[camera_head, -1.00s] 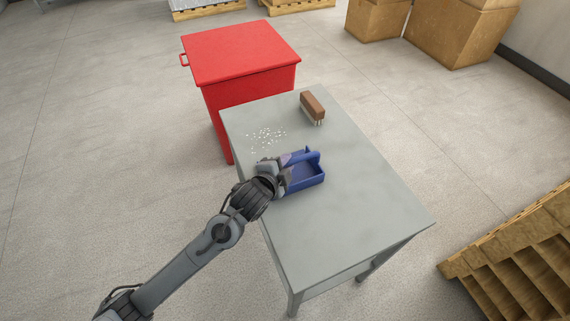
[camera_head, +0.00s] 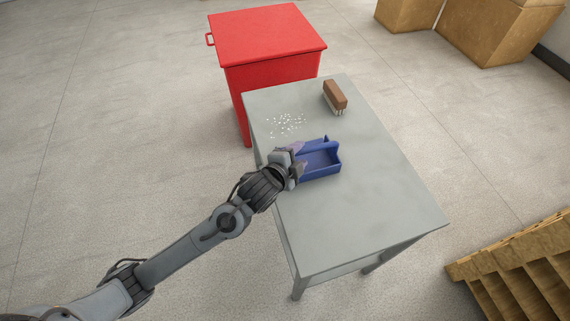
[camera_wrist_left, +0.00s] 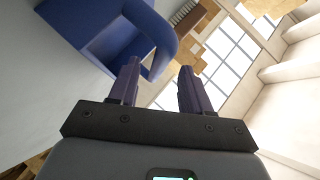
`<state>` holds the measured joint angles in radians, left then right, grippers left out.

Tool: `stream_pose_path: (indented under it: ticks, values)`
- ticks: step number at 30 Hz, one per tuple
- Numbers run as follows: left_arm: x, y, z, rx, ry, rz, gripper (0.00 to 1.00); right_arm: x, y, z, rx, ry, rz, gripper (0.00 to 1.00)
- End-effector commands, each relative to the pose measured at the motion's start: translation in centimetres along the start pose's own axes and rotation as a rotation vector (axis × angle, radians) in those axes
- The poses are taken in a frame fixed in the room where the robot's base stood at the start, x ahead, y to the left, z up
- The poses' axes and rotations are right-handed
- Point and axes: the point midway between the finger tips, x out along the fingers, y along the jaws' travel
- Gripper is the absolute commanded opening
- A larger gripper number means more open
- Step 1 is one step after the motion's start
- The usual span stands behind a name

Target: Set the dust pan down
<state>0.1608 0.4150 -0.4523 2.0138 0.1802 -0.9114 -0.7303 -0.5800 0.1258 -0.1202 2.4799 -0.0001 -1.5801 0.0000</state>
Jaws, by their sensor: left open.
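The blue dust pan (camera_head: 319,160) rests on the grey table (camera_head: 350,220), near its left edge. It also shows at the upper left of the left wrist view (camera_wrist_left: 105,35), with its looped handle near my fingers. My left gripper (camera_head: 297,160) is at the handle side of the pan. In the left wrist view its two fingers (camera_wrist_left: 157,85) stand apart, open, with nothing held between them. The left finger overlaps the handle in the picture; I cannot tell whether they touch. My right gripper is not in view.
A brush with a brown block (camera_head: 335,94) lies at the table's far end. White scraps (camera_head: 288,124) are scattered on the table beyond the pan. A red lidded bin (camera_head: 268,45) stands behind the table. The near part of the tabletop is clear.

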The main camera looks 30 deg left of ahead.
Motion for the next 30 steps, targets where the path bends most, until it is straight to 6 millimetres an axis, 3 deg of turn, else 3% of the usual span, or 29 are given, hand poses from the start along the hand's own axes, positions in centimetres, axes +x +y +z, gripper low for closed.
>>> stream_pose_path:
  ticks: [9,20,23,26,30]
  values:
    - [-5.9,-0.1,-0.1,0.001,0.001,0.002,0.48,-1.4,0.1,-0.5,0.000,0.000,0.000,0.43]
    - [-8.9,0.5,0.1,-0.024,-0.008,0.018,0.48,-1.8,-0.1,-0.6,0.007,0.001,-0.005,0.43]
    - [-9.7,2.5,0.8,-0.118,-0.041,0.082,0.48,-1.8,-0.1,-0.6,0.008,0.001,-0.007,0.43]
    - [-11.4,6.1,2.3,-0.291,-0.123,0.193,0.48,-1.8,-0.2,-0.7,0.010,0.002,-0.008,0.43]
    - [-15.3,11.7,5.2,-0.577,-0.314,0.354,0.48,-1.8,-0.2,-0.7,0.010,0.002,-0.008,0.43]
